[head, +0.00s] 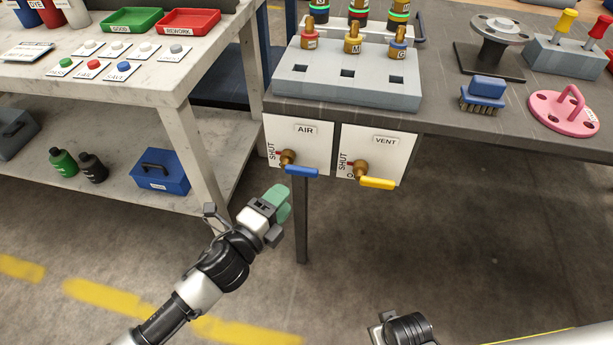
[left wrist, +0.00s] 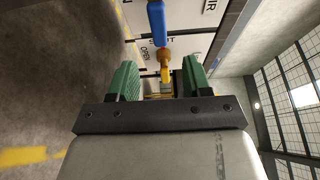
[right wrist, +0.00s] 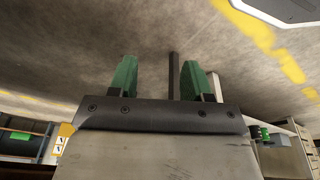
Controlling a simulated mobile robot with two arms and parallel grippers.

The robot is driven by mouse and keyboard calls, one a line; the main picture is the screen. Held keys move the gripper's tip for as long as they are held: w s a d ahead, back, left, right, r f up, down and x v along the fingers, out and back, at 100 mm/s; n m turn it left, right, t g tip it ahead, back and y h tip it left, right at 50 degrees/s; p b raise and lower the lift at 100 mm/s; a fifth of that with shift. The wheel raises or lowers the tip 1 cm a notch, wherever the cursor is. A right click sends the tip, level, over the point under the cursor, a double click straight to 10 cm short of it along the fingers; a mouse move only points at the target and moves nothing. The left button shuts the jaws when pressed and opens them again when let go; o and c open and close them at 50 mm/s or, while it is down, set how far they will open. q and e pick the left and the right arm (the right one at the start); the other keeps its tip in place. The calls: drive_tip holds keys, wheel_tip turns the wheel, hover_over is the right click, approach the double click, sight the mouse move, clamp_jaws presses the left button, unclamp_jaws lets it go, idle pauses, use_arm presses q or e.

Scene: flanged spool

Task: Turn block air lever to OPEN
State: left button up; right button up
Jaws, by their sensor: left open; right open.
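The block air lever (head: 302,171) is a blue handle on a brass valve (head: 288,157) on the white AIR panel (head: 315,143). In the head view it points right, roughly level; SHUT is printed left of the valve. My left gripper (head: 284,200) is open and empty, below and left of the lever, apart from it. In the left wrist view the blue lever (left wrist: 157,25) shows at the top, beyond the gap between the green fingers (left wrist: 160,78). OPEN is readable beside it. My right gripper (right wrist: 159,77) is open and empty in the right wrist view, facing floor.
A yellow VENT lever (head: 377,183) is on the panel just right of AIR. Both panels hang under the edge of the dark bench (head: 440,115), with a bench leg (head: 301,220) below. A white workbench (head: 180,95) stands left. Floor below the panels is free.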

sight(304, 174)
use_arm(q)
drive_tip(key=b+x, duration=0.1)
drive_tip(key=x, duration=0.7)
drive_tip(key=shift+w+d, duration=0.2)
drive_tip(key=shift+w, duration=0.15)
drive_tip(key=shift+w+d, duration=0.35)
drive_tip(key=shift+w, duration=0.1)
use_arm(e)
drive_tip(key=r, duration=0.3)
drive_tip(key=shift+w+r, duration=0.35)
drive_tip(key=shift+w, duration=0.05)
use_arm(q)
clamp_jaws()
